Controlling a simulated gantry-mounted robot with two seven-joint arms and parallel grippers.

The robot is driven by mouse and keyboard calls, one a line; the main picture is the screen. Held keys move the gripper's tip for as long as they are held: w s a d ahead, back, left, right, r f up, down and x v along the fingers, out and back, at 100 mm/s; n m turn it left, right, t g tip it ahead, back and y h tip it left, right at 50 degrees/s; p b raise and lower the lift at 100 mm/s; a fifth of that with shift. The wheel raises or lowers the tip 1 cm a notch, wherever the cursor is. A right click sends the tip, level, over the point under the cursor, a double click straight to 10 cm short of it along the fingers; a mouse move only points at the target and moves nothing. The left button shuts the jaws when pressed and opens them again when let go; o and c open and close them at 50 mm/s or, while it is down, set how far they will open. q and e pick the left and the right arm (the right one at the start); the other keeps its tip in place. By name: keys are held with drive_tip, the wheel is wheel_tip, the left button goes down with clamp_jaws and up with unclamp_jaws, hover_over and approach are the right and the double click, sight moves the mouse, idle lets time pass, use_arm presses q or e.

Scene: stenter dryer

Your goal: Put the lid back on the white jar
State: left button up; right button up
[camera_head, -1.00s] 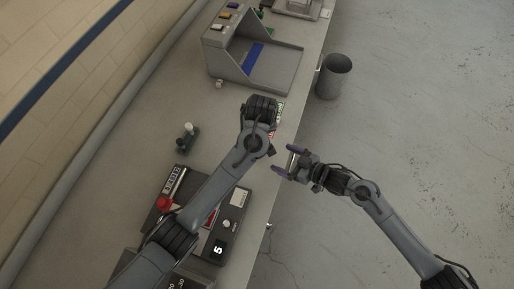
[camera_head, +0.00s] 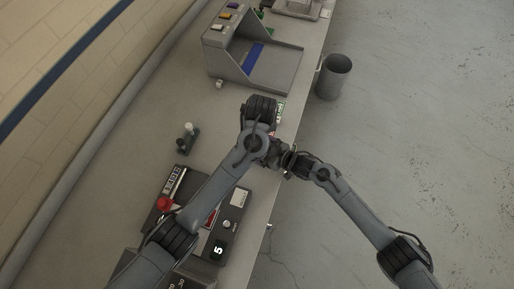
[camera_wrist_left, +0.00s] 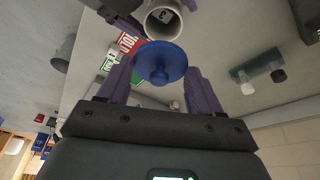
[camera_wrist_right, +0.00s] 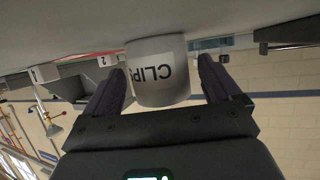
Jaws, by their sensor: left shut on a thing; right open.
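The blue lid (camera_wrist_left: 158,58), a disc with a knob, is between the fingers of my left gripper (camera_wrist_left: 158,72), which is shut on it. The white jar (camera_wrist_left: 152,30) shows just beyond the lid in the left wrist view, with its open mouth visible. In the right wrist view the jar (camera_wrist_right: 158,88) carries a label reading CLIPS and sits between the spread fingers of my right gripper (camera_wrist_right: 165,75), which is open. Jar and lid are apart. In the head view my arms hide both.
A control box with a red button (camera_head: 163,203) lies beneath my left arm. A grey open-fronted unit (camera_head: 255,60) is farther back; a grey bin (camera_head: 333,77) stands on the floor to the right.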

drive_tip(key=c, duration=1.5)
use_arm(q)
drive_tip(key=shift+f, duration=2.5)
use_arm(e)
drive_tip(key=shift+c, duration=0.2)
use_arm(q)
drive_tip(key=shift+f, duration=0.85)
drive_tip(key=c, duration=0.6)
drive_tip(key=shift+f, duration=0.15)
